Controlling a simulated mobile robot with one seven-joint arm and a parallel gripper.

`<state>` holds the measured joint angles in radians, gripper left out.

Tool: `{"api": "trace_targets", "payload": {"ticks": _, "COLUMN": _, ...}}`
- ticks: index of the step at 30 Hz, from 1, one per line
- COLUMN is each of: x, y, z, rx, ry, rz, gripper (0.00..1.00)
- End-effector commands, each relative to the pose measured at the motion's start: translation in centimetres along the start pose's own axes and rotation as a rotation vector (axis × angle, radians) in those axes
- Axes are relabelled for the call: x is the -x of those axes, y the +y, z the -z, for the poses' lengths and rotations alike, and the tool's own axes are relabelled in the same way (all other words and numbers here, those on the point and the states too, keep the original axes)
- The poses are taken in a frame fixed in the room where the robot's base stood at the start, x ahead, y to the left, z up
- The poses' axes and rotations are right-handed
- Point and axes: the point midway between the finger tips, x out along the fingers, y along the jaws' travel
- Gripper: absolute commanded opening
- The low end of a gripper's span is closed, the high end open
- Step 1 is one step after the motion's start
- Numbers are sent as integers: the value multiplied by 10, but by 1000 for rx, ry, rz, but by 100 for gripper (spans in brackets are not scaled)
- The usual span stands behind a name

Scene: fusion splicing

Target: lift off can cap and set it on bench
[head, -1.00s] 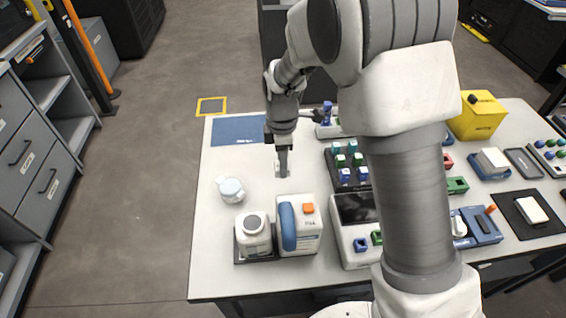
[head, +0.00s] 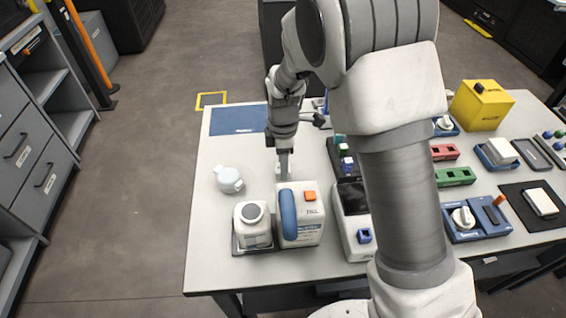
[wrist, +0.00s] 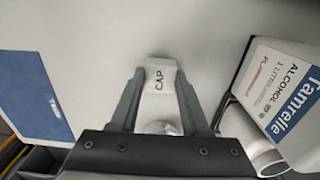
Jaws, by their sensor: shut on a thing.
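My gripper (head: 283,178) points down over the bench (head: 205,225), just behind the white alcohol can (head: 311,222) with its blue handle and orange square on top. In the wrist view, my gripper (wrist: 162,74) is shut on a small white piece lettered CAP (wrist: 160,82), which sits between the fingertips. A round whitish thing shows lower between the fingers. The can (wrist: 283,92) is at the right of that view, apart from the fingers. I cannot tell whether the cap touches the bench.
A white bottle (head: 252,232) is beside the can. A blue mat (head: 237,120) lies behind, also in the wrist view (wrist: 33,97). My arm hides part of the bench. The bench's left strip is clear.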

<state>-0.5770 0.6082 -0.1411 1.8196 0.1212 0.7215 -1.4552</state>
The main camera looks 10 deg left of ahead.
Motion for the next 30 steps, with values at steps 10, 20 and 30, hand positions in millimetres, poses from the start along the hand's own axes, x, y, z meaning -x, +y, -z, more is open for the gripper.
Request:
{"api": "trace_targets", "payload": {"ticks": 10, "x": -6, "y": 0, "z": 0, "rx": -1, "ry": 1, "rz": 1, "gripper": 0}}
{"api": "trace_targets", "payload": {"ticks": 20, "x": -12, "y": 0, "z": -1, "rx": -1, "ry": 0, "rz": 0, "gripper": 0}}
{"api": "trace_targets", "payload": {"ticks": 30, "x": -12, "y": 0, "z": -1, "rx": -1, "ry": 0, "rz": 0, "gripper": 0}}
